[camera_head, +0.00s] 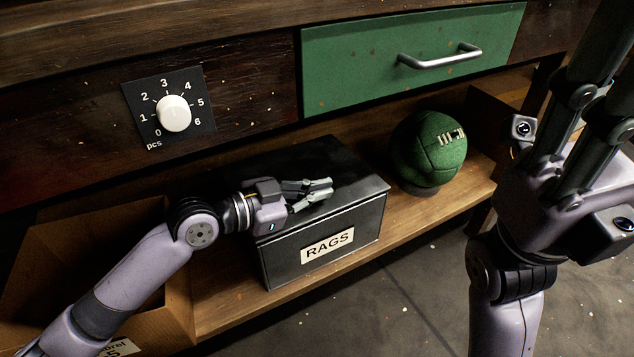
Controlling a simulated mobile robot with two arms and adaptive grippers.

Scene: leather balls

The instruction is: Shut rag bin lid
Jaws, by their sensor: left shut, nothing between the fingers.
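The rag bin (284,265) is a dark metal box with a white RAGS label on its front, on the wooden shelf under the bench. Its lid (330,160) lies flat across the top and looks down on the box; the left part is hidden by my arm. My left gripper (322,188) is shut and empty, over the lid near its front edge. I cannot tell whether it touches the lid. My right gripper (590,90) is large in the right foreground, away from the bin. Its fingers run up to the frame's edge, so its opening is unclear.
A green leather ball (428,148) sits on a dark ring right of the bin. Above are a green drawer (350,60) with a metal handle and a white dial (174,113) on a numbered plate. A cardboard box (60,245) stands at left. Speckled floor (400,310) is open in front.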

